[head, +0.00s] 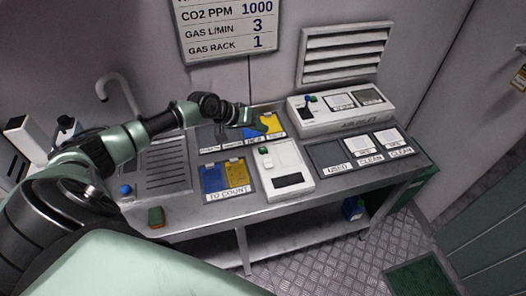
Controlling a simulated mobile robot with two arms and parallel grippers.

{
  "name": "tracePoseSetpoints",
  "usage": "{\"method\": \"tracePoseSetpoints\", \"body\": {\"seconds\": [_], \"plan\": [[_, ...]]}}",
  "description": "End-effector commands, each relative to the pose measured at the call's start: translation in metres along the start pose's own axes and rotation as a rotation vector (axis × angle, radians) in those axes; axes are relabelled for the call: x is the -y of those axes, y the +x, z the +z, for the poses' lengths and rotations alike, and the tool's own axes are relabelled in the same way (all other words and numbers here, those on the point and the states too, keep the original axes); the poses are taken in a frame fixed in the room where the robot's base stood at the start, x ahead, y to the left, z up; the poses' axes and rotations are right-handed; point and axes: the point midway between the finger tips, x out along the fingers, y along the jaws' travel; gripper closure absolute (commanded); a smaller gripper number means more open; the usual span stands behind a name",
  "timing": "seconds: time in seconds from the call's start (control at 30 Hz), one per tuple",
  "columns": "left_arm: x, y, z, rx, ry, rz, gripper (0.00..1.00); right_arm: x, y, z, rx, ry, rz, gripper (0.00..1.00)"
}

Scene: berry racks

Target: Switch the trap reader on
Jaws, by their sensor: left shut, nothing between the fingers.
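A white box-shaped device (297,158), which looks like the trap reader, sits on the middle of the metal bench. It has a small pale switch with a green part (264,151) at its upper left and a dark panel near its front. I cannot tell the switch's position or whether the panel is lit. My left gripper (262,123) is shut and empty, above the blue and yellow cards behind the device. It appears apart from the switch. My right gripper is not in view.
A white console (340,122) with a small lever stands at the back right. Left of the device is a "TO COUNT" tray (229,192) with blue and yellow cards. A USED/CLEAN tray (345,168) lies right. A green-and-red block (156,217) is at the front-left edge.

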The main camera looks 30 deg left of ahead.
Motion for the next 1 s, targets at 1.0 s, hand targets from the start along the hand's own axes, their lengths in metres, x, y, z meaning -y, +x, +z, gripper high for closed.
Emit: {"method": "tracePoseSetpoints", "body": {"seconds": [1.0], "plan": [[0.035, 0.048, 0.035, 0.001, 0.001, 0.0, 1.0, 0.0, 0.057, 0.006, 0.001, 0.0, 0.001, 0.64]]}}
